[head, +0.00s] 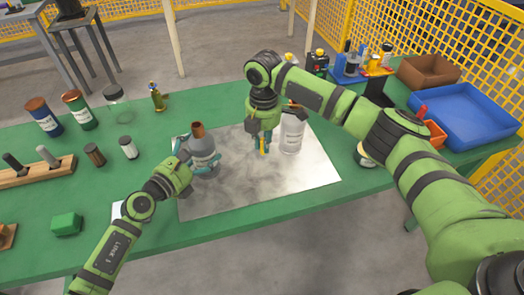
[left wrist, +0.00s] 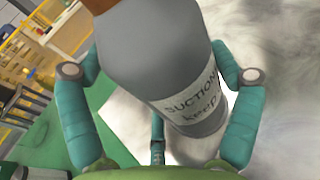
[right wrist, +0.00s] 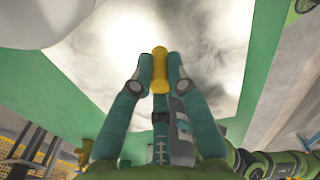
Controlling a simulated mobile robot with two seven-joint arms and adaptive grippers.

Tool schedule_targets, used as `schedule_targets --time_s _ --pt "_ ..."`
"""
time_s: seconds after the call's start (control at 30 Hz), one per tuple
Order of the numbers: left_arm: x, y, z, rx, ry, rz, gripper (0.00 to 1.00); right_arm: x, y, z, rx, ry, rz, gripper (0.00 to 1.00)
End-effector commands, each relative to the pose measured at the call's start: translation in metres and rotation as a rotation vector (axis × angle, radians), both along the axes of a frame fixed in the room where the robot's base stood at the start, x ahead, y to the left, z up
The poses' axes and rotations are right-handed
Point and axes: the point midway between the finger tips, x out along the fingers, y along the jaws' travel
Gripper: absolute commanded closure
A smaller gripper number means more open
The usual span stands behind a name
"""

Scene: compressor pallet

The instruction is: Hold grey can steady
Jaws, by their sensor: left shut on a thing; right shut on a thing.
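The grey can (head: 202,150) stands on the pale metal sheet (head: 240,190) on the green table. It has a brown top and a white label reading "SUCTION keep". It also fills the middle of the left wrist view (left wrist: 165,60). My left gripper (head: 190,163) is shut around its body, with a finger on each side. My right gripper (head: 263,142) is shut on a small yellow cylinder (right wrist: 160,70), pointing down over the sheet to the right of the grey can. Whether the yellow cylinder touches the sheet I cannot tell.
A white can (head: 292,132) stands on the sheet close to my right gripper. A blue tray (head: 465,115), a brown bin (head: 428,72) and an orange bin (head: 434,135) are at the right. Several cans, a small bottle (head: 157,97) and a green block (head: 67,224) are at the left.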

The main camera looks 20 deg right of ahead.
Motion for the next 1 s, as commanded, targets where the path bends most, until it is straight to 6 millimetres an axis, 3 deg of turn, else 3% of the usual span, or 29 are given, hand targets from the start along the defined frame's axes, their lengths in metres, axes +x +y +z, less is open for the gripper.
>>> schedule_targets --time_s 0.1,0.23,0.67,0.7,0.73,1.0 --pt "0.0 0.0 0.0 -0.001 0.001 -0.001 0.64 -0.001 0.0 -0.022 -0.001 0.004 0.0 1.0" --pt "0.0 0.0 0.0 -0.002 0.002 -0.001 0.64 0.0 0.001 -0.037 0.0 0.001 0.001 1.0" --pt "0.0 0.0 0.0 -0.002 0.002 -0.001 0.64 0.0 0.0 -0.044 0.0 0.001 0.0 1.0" --pt "0.0 0.0 0.0 -0.002 0.002 -0.001 0.64 0.0 0.0 -0.043 0.0 0.0 0.0 0.67" --pt "0.0 0.0 0.0 -0.002 0.002 -0.001 0.64 0.0 0.0 -0.043 0.0 0.0 0.0 0.6" --pt "0.0 0.0 0.0 -0.001 0.002 -0.001 0.64 0.0 0.0 -0.043 0.0 0.0 0.0 0.6"
